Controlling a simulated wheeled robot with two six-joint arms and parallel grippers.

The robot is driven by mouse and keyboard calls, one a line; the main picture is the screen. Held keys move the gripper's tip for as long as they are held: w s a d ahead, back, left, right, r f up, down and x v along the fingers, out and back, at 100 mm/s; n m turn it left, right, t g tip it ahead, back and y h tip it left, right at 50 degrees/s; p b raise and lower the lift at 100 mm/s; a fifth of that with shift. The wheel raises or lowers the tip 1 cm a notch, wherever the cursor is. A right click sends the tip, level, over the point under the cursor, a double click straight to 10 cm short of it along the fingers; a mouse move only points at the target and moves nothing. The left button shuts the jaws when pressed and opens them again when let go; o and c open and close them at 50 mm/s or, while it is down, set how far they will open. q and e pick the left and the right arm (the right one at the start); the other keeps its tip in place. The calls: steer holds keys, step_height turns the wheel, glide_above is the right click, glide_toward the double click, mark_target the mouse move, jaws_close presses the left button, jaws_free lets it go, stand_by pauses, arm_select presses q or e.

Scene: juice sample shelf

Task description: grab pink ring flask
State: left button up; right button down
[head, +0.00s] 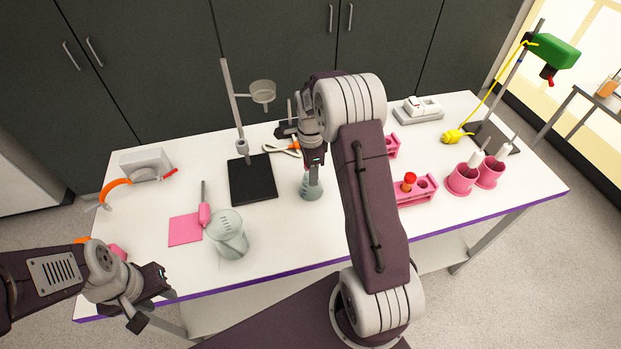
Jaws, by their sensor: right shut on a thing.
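A small grey-green glass flask (311,190) stands at the middle of the white table (290,232), just right of the black stand base. My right gripper (314,172) points down and is shut on the flask's neck from above. The jaws hide the neck, and I cannot make out a pink ring on it. I cannot tell whether the flask touches the table. My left gripper (155,307) is open and empty at the table's front left edge.
A ring stand (252,180) rises just left of the flask. A large glass beaker (228,240) and a pink mat (185,229) are further left. Pink racks (416,194) and pink cups (463,179) stand at right. My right arm hides part of the table.

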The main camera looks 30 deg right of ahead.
steer(key=shift+r, duration=5)
steer(key=shift+s, duration=0.1)
